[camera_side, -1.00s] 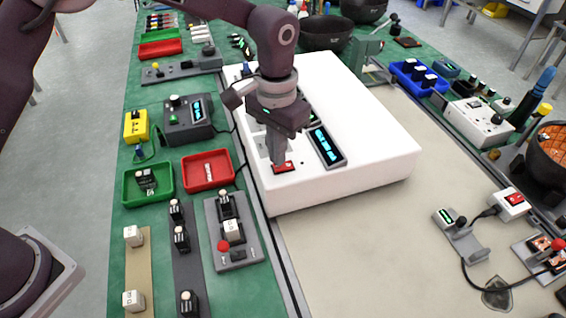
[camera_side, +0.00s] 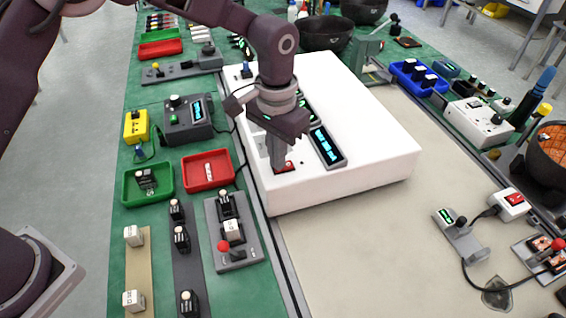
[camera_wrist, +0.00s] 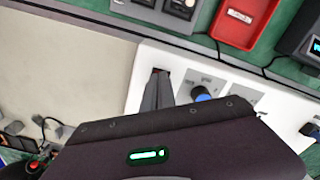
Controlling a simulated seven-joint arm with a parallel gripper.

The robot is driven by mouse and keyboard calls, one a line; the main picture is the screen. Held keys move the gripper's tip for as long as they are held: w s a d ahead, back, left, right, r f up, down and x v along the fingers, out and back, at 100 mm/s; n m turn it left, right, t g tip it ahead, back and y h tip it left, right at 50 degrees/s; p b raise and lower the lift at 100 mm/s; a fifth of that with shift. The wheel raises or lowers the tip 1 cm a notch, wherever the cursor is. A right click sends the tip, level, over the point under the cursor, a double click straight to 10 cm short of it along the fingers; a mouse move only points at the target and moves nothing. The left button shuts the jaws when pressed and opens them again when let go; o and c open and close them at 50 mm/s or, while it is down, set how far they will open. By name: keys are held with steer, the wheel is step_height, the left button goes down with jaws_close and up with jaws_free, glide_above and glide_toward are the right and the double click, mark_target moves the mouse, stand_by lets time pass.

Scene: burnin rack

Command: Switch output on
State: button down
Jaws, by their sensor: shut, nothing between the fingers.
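A white box-shaped unit (camera_side: 370,150) stands on the bench, with dark displays (camera_side: 327,146) lit in cyan on its top. A red rocker switch (camera_side: 284,167) sits near the unit's front left corner in the side view. My gripper (camera_side: 279,164) is shut and empty, pointing down with its tips at the switch and hiding part of it. I cannot tell whether the tips touch it. In the wrist view my gripper (camera_wrist: 158,78) reaches to a dark red spot at its tips. A blue knob (camera_wrist: 202,94) shows beside the fingers there.
A red tray (camera_side: 208,185) and a green tray (camera_side: 130,190) lie left of the unit. A grey control box (camera_side: 188,122) stands behind them. A grey panel with a red button (camera_side: 223,246) is at the front.

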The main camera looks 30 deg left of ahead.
steer(key=shift+r, duration=3.5)
steer(key=s+a+r+n+t, duration=0.1)
steer(key=s+a+r+t, duration=0.1)
steer(key=s+a+r, duration=0.8)
steer(key=s+a+n+t, duration=0.1)
steer(key=s+a, duration=0.3)
steer(key=s, duration=0.4)
steer(key=s+a+r+n+t, duration=0.1)
steer(key=s+a+t, duration=0.1)
steer(key=s+a, duration=0.3)
steer(key=s, duration=0.4)
steer(key=shift+t, duration=0.3)
